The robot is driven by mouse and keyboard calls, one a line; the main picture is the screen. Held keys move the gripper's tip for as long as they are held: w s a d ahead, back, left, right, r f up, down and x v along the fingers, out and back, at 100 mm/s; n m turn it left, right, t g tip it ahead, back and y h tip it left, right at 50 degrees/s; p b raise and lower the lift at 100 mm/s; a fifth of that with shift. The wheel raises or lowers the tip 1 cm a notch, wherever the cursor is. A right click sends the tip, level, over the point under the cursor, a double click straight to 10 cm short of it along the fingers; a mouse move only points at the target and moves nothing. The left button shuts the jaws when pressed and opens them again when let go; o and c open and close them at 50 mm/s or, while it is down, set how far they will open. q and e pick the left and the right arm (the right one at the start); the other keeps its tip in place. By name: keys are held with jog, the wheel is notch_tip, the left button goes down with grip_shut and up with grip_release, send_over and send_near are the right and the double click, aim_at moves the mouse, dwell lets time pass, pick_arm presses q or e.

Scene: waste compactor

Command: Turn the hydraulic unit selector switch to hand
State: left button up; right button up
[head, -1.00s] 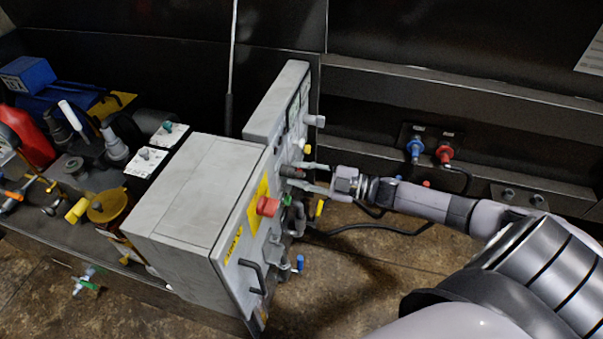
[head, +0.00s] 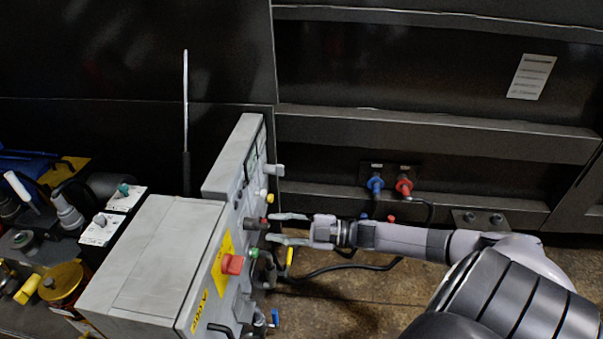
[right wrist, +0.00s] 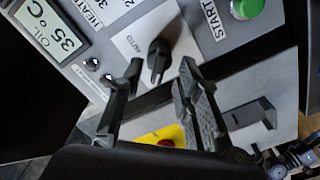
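The black selector switch (right wrist: 157,58) sits on a white plate marked AUTO in the right wrist view. Other position labels on the plate cannot be read. My right gripper (head: 271,228) is open in front of the grey control box's panel, with its two fingers apart. In the right wrist view the fingertips of the right gripper (right wrist: 160,72) lie on either side of the switch in the picture. The knob appears free of both fingers; exact depth is hard to judge. My left gripper is out of view.
The control box (head: 150,255) carries a red button (head: 232,264) on a yellow plate. A green START button (right wrist: 246,8) and an oil temperature display (right wrist: 52,33) are near the switch. Red and blue connectors (head: 404,186) are on the dark wall. Clutter lies left of the box.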

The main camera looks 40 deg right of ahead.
jog(key=v, duration=0.8)
jog(key=shift+s+d, duration=0.25)
jog(key=s+a+f+m+g+h, duration=0.15)
jog(key=f+m+h, duration=0.35)
jog(key=f, duration=0.6)
jog(key=s+a+f+m+g+h, duration=0.15)
jog(key=f+m+h, duration=0.3)
jog(key=f, duration=0.55)
jog(key=s+a+f+m+g+h, duration=0.2)
jog(key=s+a+f+m+g, duration=0.2)
jog(key=s+a+f, duration=0.5)
jog(key=s+a+f+m+g, duration=0.2)
jog(key=s+a+f+g, duration=0.25)
jog(key=s+a, duration=0.25)
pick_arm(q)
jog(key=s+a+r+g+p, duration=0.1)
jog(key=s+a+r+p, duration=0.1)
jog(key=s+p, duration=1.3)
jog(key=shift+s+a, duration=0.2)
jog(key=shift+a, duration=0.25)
pick_arm(e)
jog(key=s+d+r+g, duration=0.1)
jog(key=s+d, duration=0.1)
jog(key=s, duration=1.4)
jog(key=shift+d+n, duration=0.35)
